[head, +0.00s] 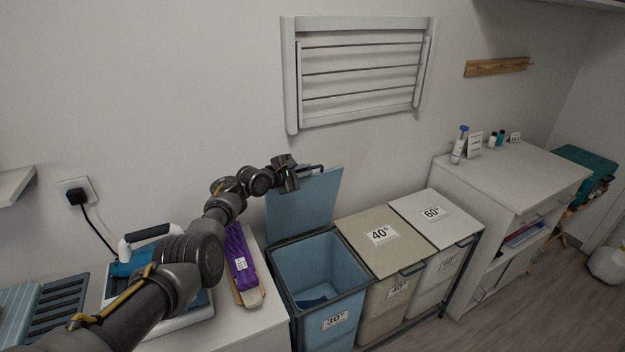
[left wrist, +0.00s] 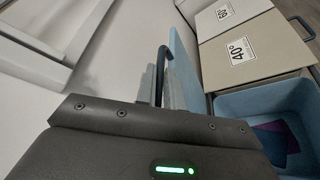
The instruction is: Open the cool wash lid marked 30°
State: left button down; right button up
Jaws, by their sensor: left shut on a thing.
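The blue bin marked 30° (head: 341,318) stands at the left end of a row of laundry bins. Its blue lid (head: 304,208) is raised nearly upright at the back, against the wall side, and the bin's inside shows. My left gripper (head: 297,172) is at the top edge of the lid, shut on the dark lid handle (head: 312,168). In the left wrist view the fingers close around the handle (left wrist: 163,62), with the blue lid (left wrist: 184,72) seen edge-on beside it. My right gripper is not in view.
The beige 40° lid (head: 383,243) and the pale 60° lid (head: 432,216) are shut. Dark cloth lies in the blue bin. An iron (head: 140,245) and a purple folded item (head: 240,258) lie on the left counter. A white drying rack (head: 360,72) hangs on the wall above.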

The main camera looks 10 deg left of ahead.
pick_arm(q)
jog(key=shift+w+a, duration=0.15)
jog(key=c, duration=1.5)
grip_release()
jog(key=p+v, duration=0.1)
jog(key=v, duration=1)
jog(key=shift+p, duration=0.35)
